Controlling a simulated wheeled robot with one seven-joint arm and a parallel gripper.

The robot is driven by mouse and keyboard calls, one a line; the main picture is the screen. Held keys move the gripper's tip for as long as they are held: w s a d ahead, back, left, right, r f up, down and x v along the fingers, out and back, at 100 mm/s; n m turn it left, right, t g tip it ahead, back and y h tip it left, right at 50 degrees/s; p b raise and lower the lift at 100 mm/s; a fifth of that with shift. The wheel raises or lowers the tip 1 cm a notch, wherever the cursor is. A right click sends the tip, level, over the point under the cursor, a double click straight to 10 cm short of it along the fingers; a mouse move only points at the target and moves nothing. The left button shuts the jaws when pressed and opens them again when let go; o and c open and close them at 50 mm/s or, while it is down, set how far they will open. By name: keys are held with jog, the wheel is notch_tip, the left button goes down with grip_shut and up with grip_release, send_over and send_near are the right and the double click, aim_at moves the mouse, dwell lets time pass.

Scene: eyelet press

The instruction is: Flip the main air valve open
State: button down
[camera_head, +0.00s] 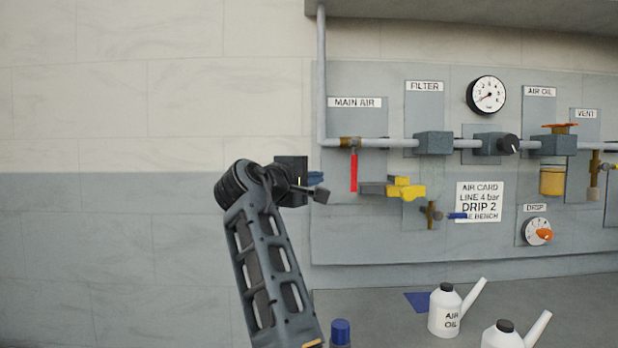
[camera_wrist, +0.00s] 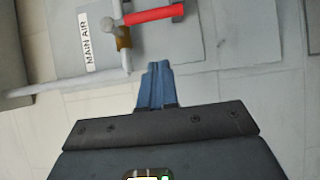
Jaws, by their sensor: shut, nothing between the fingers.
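The main air valve has a brass body (camera_head: 350,143) on the horizontal pipe under the MAIN AIR label (camera_head: 355,102). Its red handle (camera_head: 354,172) hangs straight down, across the pipe's line. In the wrist view the red handle (camera_wrist: 153,16) lies at the top, beside the brass body (camera_wrist: 123,38) and the label (camera_wrist: 86,42). My gripper (camera_head: 316,178) is left of the handle in the head view, with a visible gap. In the wrist view my blue fingers (camera_wrist: 157,84) are together and empty, apart from the handle.
A yellow block (camera_head: 405,188) on a grey bar sits right of and below the handle. A brass valve with a blue lever (camera_head: 457,215) is farther right. White oil cans (camera_head: 444,312) stand on the bench. The wall left of my arm is clear.

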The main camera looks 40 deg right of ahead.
aim_at(354, 166)
jog(key=d+p, duration=0.1)
jog(key=d, duration=0.7)
jog(key=shift+w+d, duration=0.25)
jog(key=shift+s+d, duration=0.1)
jog(key=s+d+r+n+t+p, duration=0.1)
jog(key=s+d+n+t+p, duration=0.1)
jog(key=n, duration=0.6)
jog(key=s+d+r+n+t+h+p, duration=0.1)
jog(key=s+d+n+t+p, duration=0.2)
jog(key=n, duration=0.6)
jog(key=d+t+p, duration=0.2)
jog(key=d+t, duration=0.1)
jog(key=t, duration=0.1)
jog(key=shift+s+d+r+t+p, duration=0.15)
jog(key=shift+s+r+t+p, duration=0.15)
jog(key=shift+r+t, duration=0.1)
jog(key=shift+d, duration=0.1)
jog(key=shift+f, duration=0.1)
